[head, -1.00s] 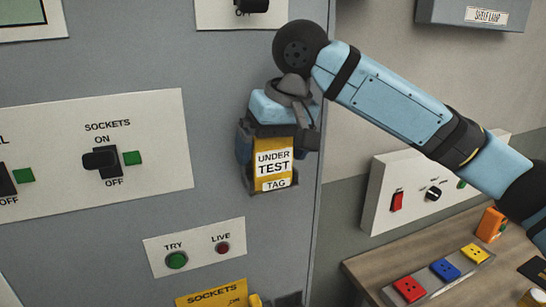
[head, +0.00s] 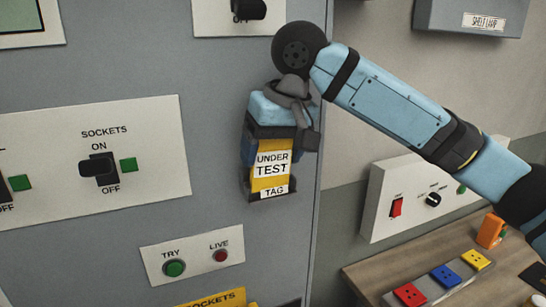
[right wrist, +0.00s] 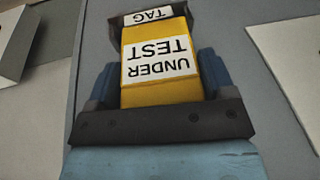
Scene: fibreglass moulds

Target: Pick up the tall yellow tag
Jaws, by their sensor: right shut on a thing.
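The tall yellow tag (head: 272,183) is upright on the front of the grey cabinet and bears a white UNDER TEST label. Its lower end is hidden in a dark holder (head: 259,193) with a white TAG label. My right gripper (head: 271,150) is shut on the tag, one finger at each side. In the right wrist view the tag (right wrist: 155,94) appears upside down between the blue fingers, with the holder (right wrist: 183,9) beyond it. The tag's top is hidden by the gripper. My left gripper is not in view.
The grey cabinet (head: 220,90) carries a SOCKETS switch panel (head: 60,195) to the left and a TRY/LIVE panel (head: 195,252) below. At right, a bench (head: 385,270) holds red, blue and yellow blocks under a white wall panel (head: 385,200).

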